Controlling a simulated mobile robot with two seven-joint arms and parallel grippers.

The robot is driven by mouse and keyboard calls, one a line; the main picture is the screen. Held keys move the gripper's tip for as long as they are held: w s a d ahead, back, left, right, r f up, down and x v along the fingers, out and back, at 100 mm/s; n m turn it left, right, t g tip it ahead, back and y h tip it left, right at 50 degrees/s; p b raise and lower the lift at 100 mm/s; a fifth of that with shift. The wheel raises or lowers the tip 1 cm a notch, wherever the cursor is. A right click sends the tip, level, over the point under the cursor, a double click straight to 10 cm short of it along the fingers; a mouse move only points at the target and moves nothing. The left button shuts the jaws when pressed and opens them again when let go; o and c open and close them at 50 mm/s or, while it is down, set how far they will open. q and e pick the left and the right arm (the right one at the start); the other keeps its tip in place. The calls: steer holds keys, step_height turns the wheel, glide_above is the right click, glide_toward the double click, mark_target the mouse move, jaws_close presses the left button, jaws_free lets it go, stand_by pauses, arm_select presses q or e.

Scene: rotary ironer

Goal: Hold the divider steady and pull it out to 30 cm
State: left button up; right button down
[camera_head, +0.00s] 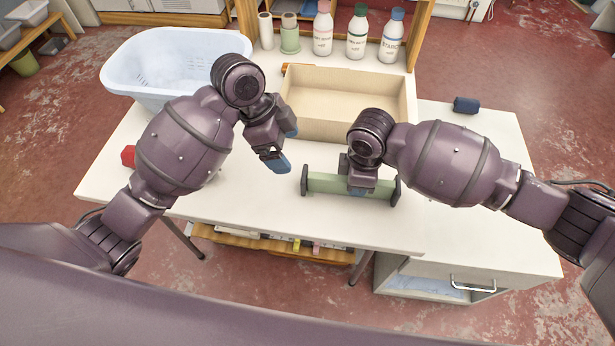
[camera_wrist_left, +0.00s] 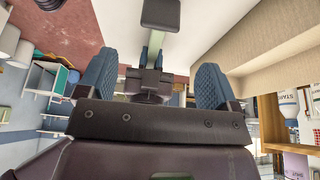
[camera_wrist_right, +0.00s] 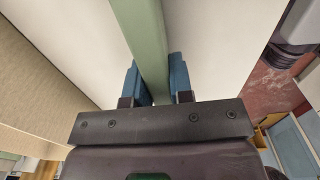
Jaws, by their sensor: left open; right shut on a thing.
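The divider is a green bar (camera_head: 326,183) with dark end caps, lying on the white table in front of the wooden tray. My right gripper (camera_head: 357,190) is shut on the green bar, right of its middle; the right wrist view shows the bar (camera_wrist_right: 146,40) between the blue fingers (camera_wrist_right: 157,82). My left gripper (camera_head: 284,148) is open and empty, above the table to the left of the bar's left end cap (camera_head: 304,181). In the left wrist view its blue fingers (camera_wrist_left: 153,88) stand wide apart, with an end cap (camera_wrist_left: 161,14) beyond them.
An open wooden tray (camera_head: 345,82) stands behind the bar. A white basket (camera_head: 150,75) is at the back left, and several bottles (camera_head: 357,35) stand on the shelf behind. A red object (camera_head: 129,156) and a dark blue one (camera_head: 466,105) lie to the sides. The table front is clear.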

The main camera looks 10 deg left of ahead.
mark_target(303, 173)
arm_select(q)
steer(key=x, duration=1.2)
steer(key=c, duration=1.3)
steer(key=a, duration=0.8)
steer(key=shift+s, duration=0.15)
steer(key=o, duration=1.3)
